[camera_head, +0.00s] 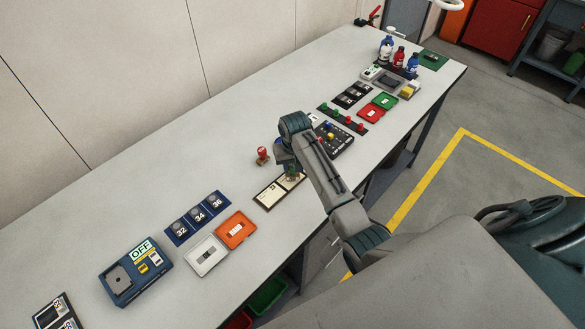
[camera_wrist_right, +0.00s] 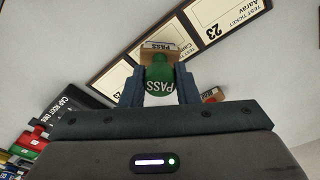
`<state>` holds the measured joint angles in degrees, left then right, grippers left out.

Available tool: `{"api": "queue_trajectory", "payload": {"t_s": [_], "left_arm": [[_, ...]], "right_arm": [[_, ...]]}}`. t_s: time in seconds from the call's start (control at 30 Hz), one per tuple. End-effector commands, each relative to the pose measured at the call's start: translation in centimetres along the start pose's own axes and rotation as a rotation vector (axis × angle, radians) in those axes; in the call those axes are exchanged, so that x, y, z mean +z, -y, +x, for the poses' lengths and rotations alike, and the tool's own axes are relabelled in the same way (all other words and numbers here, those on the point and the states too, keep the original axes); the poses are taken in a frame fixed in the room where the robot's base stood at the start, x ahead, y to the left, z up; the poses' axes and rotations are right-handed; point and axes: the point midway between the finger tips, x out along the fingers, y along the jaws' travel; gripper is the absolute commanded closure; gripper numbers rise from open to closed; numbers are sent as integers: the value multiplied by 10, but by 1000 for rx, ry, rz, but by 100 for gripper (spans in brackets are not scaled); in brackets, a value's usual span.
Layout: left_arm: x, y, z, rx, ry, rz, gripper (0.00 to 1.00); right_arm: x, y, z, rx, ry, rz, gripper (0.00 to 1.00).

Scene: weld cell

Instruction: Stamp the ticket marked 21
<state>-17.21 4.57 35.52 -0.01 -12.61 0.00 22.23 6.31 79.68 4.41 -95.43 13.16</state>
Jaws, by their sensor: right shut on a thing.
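My right gripper (camera_wrist_right: 160,88) is shut on a green PASS stamp (camera_wrist_right: 160,73) with a wooden base. In the head view the gripper (camera_head: 291,172) is over the right part of the dark ticket board (camera_head: 264,205). A cream ticket marked 23 (camera_wrist_right: 218,25) lies clear on the board. It is the left ticket (camera_head: 268,194) in the head view. My left gripper is out of view.
A red stamp (camera_head: 263,155) stands on the table behind the board. Orange (camera_head: 236,230) and white (camera_head: 206,257) trays and a blue OFF box (camera_head: 135,271) lie to the left. A dark panel with coloured pieces (camera_head: 335,140) is just right of my arm.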

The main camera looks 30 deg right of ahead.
Motion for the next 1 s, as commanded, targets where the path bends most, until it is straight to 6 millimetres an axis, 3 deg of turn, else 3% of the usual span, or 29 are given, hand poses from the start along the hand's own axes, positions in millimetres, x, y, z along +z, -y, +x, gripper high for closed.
{"api": "queue_trajectory", "payload": {"t_s": [0.6, 1.0], "left_arm": [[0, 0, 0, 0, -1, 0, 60], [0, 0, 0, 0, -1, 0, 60]], "right_arm": [[-7, 0, -50, 0, -4, 0, 87], [-7, 0, -53, 0, -3, 0, 87]]}}
